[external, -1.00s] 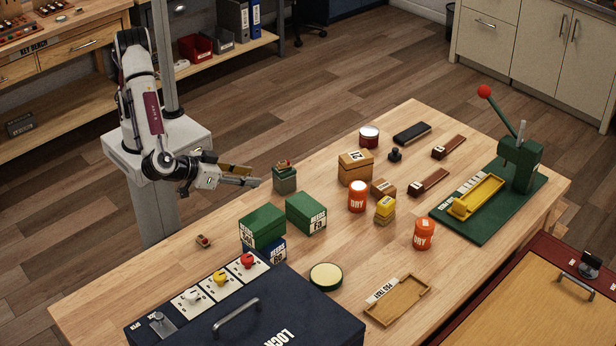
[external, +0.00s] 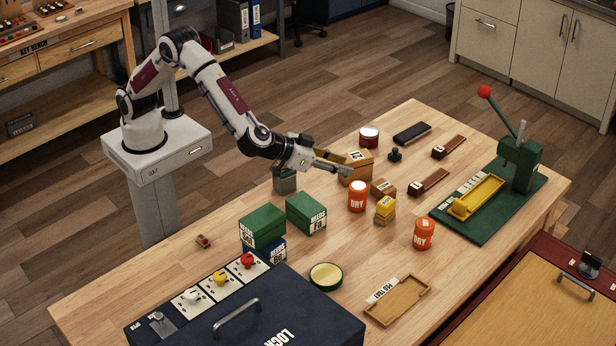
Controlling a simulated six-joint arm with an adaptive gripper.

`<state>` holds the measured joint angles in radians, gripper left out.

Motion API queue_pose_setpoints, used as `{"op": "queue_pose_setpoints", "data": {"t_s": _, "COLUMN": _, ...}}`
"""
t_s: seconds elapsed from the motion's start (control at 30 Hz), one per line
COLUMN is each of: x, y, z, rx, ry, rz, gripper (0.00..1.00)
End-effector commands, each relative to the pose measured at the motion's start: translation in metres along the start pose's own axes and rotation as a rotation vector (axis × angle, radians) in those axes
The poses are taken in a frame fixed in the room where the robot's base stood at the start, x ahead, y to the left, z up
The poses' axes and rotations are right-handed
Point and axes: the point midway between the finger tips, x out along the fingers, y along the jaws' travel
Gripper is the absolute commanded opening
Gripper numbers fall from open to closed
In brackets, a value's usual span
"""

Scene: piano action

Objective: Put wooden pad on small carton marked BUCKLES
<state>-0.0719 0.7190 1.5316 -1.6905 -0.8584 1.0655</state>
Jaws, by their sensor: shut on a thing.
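My gripper (external: 345,170) is shut on a flat brown piece that looks like the wooden pad (external: 330,157). The pad lies along the grey fingers, over the table and just in front of the larger brown carton (external: 362,174). A small brown carton (external: 383,188) with a white label stands to the right of the fingertips, beside the orange can (external: 357,198). The lettering on both cartons is too small to read, so I cannot tell which is marked BUCKLES. My gripper partly covers the larger carton.
Green boxes (external: 305,213) stand to the left, by a grey-green block (external: 285,182). A green press (external: 520,165) with a raised lever is at the right. The front middle is fairly clear.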

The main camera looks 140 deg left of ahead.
Motion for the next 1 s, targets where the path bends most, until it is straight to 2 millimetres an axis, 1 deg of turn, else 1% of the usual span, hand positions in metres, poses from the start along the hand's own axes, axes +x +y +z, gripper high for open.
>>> {"op": "queue_pose_setpoints", "data": {"t_s": 0.03, "x": 0.013, "y": -0.005, "z": -0.008, "rx": 0.004, "ry": 0.001, "rz": 0.006, "gripper": 0.21}}
{"op": "queue_pose_setpoints", "data": {"t_s": 0.1, "x": 0.027, "y": -0.009, "z": -0.017, "rx": 0.009, "ry": 0.0, "rz": 0.02, "gripper": 0.21}}
{"op": "queue_pose_setpoints", "data": {"t_s": 0.4, "x": 0.085, "y": -0.036, "z": -0.054, "rx": 0.041, "ry": -0.001, "rz": 0.08, "gripper": 0.2}}
{"op": "queue_pose_setpoints", "data": {"t_s": 0.5, "x": 0.102, "y": -0.045, "z": -0.065, "rx": 0.051, "ry": -0.001, "rz": 0.099, "gripper": 0.2}}
{"op": "queue_pose_setpoints", "data": {"t_s": 0.7, "x": 0.126, "y": -0.063, "z": -0.08, "rx": 0.065, "ry": -0.002, "rz": 0.128, "gripper": 0.2}}
{"op": "queue_pose_setpoints", "data": {"t_s": 0.87, "x": 0.142, "y": -0.076, "z": -0.09, "rx": 0.076, "ry": -0.002, "rz": 0.146, "gripper": 0.2}}
{"op": "queue_pose_setpoints", "data": {"t_s": 0.9, "x": 0.144, "y": -0.074, "z": -0.083, "rx": 0.078, "ry": -0.005, "rz": 0.148, "gripper": 0.2}}
{"op": "queue_pose_setpoints", "data": {"t_s": 1.0, "x": 0.149, "y": -0.074, "z": -0.073, "rx": 0.08, "ry": -0.005, "rz": 0.148, "gripper": 0.2}}
